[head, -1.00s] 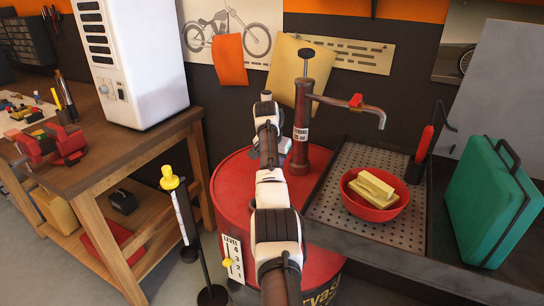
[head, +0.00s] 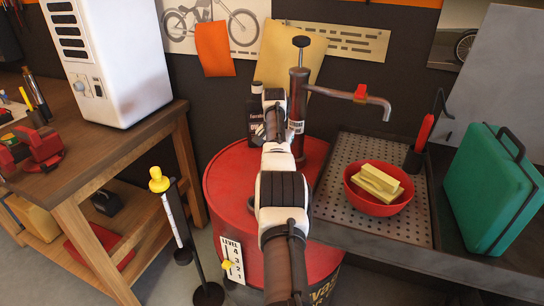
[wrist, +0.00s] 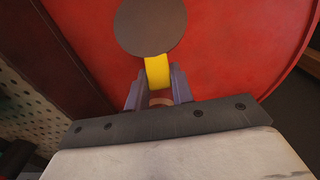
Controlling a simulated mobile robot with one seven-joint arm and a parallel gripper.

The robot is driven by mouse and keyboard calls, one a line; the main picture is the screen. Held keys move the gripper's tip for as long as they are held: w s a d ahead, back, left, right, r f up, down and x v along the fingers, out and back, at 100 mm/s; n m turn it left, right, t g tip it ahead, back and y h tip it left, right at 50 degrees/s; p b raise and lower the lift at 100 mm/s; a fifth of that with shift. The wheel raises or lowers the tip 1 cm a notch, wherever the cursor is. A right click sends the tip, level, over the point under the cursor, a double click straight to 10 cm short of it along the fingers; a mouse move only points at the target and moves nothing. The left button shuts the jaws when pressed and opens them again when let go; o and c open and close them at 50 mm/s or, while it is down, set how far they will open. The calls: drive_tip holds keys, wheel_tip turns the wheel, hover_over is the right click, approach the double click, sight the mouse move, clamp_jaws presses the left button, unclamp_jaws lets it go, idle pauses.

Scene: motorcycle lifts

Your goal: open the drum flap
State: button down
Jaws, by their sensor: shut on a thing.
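The red drum (head: 232,185) stands in the middle of the head view, and its red top (wrist: 235,50) fills much of the wrist view. A round dark brown flap (wrist: 150,22) is on that top, with a yellow tab (wrist: 157,72) at its near edge. My gripper (wrist: 158,82) has its two fingers on either side of the yellow tab and is shut on it. In the head view my arm hides the flap, the tab and my gripper.
A brown pump (head: 299,110) with a side spout rises from the drum, beside a dark bottle (head: 254,115). To the right, a perforated tray (head: 340,185) holds a red bowl (head: 372,203). A yellow-topped stand (head: 160,184) and wooden bench (head: 110,170) are left.

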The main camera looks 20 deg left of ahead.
idle(0.3)
drive_tip(key=c, duration=1.2)
unclamp_jaws()
